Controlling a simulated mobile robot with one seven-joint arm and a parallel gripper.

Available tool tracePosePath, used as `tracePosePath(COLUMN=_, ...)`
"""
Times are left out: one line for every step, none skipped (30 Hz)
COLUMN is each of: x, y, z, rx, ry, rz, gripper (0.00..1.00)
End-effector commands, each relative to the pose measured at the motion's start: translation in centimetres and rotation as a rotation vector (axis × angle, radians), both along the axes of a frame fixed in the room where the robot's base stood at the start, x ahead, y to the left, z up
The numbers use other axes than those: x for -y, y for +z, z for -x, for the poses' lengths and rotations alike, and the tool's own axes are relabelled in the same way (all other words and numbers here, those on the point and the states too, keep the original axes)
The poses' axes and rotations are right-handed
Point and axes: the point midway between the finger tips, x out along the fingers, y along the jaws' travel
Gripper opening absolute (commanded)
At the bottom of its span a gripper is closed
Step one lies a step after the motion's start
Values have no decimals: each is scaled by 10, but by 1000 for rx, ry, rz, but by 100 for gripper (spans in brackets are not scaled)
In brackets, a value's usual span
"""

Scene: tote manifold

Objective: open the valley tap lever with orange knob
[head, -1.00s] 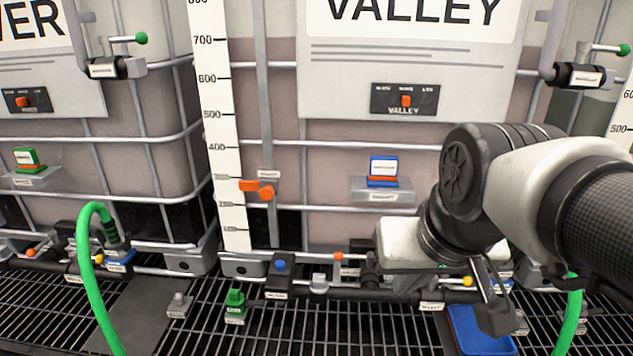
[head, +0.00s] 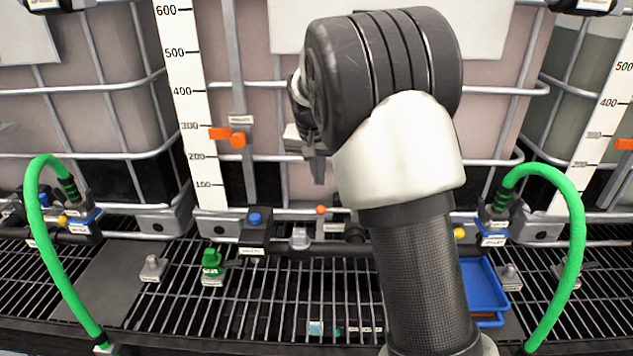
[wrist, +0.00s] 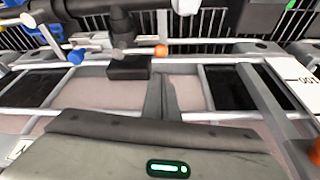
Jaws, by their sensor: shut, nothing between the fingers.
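The orange knob (head: 321,210) of the valley tap lever sits low in front of the middle tote, above the dark pipe. It also shows in the wrist view as an orange ball (wrist: 160,50) on the end of a pale rod, beside a dark block. My gripper (head: 318,178) is shut and empty, pointing down above the knob in the head view and apparently apart from it. My arm hides part of the gripper and the pipework to the right of the knob.
A blue knob (head: 255,218) and a green-capped fitting (head: 212,262) stand left of the lever. A yellow knob (head: 459,233), a blue tray (head: 484,284) and a green hose (head: 577,235) are at right. Another green hose (head: 40,245) is at left. Cage bars stand behind.

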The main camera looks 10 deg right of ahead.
Motion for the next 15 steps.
tracePosePath(x=1, y=-9, z=-1, rx=-4, ry=-1, rz=0, gripper=0)
tracePosePath(x=2, y=-13, z=-3, rx=-3, ry=-1, rz=1, gripper=0)
tracePosePath(x=3, y=-21, z=-5, rx=-4, ry=-1, rz=0, gripper=0)
tracePosePath(x=4, y=-26, z=-7, rx=-6, ry=-2, rz=0, gripper=0)
tracePosePath(x=5, y=-31, z=-9, rx=-4, ry=-2, rz=0, gripper=0)
tracePosePath(x=6, y=-39, z=-11, rx=-5, ry=-2, rz=1, gripper=0)
tracePosePath(x=7, y=-44, z=-13, rx=-6, ry=-1, rz=1, gripper=0)
tracePosePath(x=8, y=-49, z=-15, rx=-4, ry=-1, rz=0, gripper=0)
tracePosePath(x=8, y=-55, z=-17, rx=-4, ry=-1, rz=0, gripper=0)
tracePosePath(x=9, y=-60, z=-18, rx=-4, ry=-1, rz=0, gripper=0)
tracePosePath(x=9, y=-63, z=-20, rx=-3, ry=0, rz=0, gripper=0)
tracePosePath(x=10, y=-68, z=-22, rx=-3, ry=1, rz=0, gripper=0)
tracePosePath(x=10, y=-71, z=-23, rx=-2, ry=1, rz=0, gripper=0)
tracePosePath(x=10, y=-74, z=-24, rx=-2, ry=1, rz=0, gripper=0)
tracePosePath(x=11, y=-77, z=-25, rx=-2, ry=1, rz=0, gripper=0)
